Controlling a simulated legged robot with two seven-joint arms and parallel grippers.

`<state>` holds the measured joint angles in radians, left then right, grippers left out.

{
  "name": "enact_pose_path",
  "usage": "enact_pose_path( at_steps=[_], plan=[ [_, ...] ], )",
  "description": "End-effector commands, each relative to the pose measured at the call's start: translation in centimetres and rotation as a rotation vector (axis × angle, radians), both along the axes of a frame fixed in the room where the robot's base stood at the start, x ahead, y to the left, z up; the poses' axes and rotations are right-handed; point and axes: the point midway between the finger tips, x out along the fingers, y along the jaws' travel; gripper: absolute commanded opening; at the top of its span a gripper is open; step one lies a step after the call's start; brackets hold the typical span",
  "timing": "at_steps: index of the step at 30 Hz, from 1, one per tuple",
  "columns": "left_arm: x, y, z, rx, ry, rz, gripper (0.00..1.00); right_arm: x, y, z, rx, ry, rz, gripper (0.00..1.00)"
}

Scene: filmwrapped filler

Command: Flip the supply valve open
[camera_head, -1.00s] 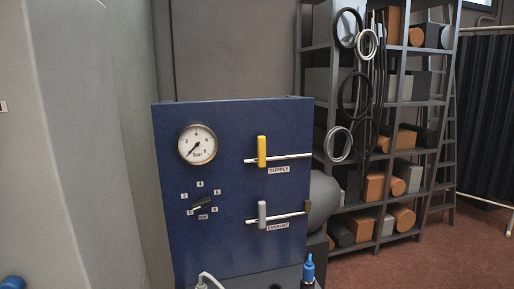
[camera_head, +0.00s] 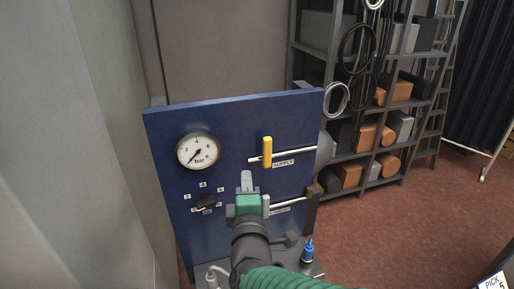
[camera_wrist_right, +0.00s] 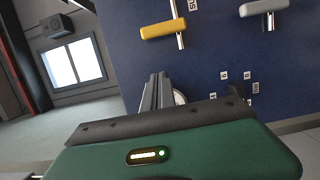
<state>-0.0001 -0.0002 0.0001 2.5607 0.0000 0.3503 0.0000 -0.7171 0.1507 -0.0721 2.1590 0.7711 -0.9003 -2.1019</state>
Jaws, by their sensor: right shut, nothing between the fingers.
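The supply valve's yellow handle (camera_head: 267,152) stands upright across a pale horizontal pipe on the blue panel (camera_head: 230,130), above the SUPPLY label (camera_head: 283,163). It also shows in the right wrist view (camera_wrist_right: 163,30), crosswise to its pipe. My right gripper (camera_head: 246,180) is shut and empty, in front of the panel, below and left of the yellow handle and apart from it. Its fingers show in the right wrist view (camera_wrist_right: 157,92), partly covering the gauge. My left gripper is out of view.
The grey exhaust handle (camera_head: 266,204) is just right of my right gripper and partly hidden; it shows in the right wrist view (camera_wrist_right: 263,8). A gauge (camera_head: 198,151) and black knob (camera_head: 206,203) are left. A blue-capped bottle (camera_head: 308,251) stands below; shelves (camera_head: 330,60) stand behind.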

Motion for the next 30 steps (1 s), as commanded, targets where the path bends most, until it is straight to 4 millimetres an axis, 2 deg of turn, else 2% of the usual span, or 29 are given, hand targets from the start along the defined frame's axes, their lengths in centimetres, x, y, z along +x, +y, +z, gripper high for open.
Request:
enact_pose_path(
  at_steps=[5, 8, 20, 21, 24, 30],
  plan=[
    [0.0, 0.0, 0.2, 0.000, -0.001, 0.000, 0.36, 0.8, 0.3, -0.1, -0.002, 0.003, -0.001, 0.00],
    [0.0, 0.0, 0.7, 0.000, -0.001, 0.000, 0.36, 2.1, 0.4, 0.1, -0.004, 0.003, -0.001, 0.00],
    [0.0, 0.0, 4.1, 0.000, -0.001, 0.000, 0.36, 10.5, 0.9, 0.3, -0.003, 0.004, -0.001, 0.00],
    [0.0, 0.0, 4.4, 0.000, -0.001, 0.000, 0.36, 10.7, -0.3, 0.3, -0.002, 0.004, -0.005, 0.00],
    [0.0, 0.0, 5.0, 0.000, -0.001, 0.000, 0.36, 11.0, -1.8, 0.3, -0.001, 0.004, -0.002, 0.00],
    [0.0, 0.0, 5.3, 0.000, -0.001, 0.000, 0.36, 11.4, -3.0, 0.0, -0.001, 0.004, 0.000, 0.00]
  ],
)
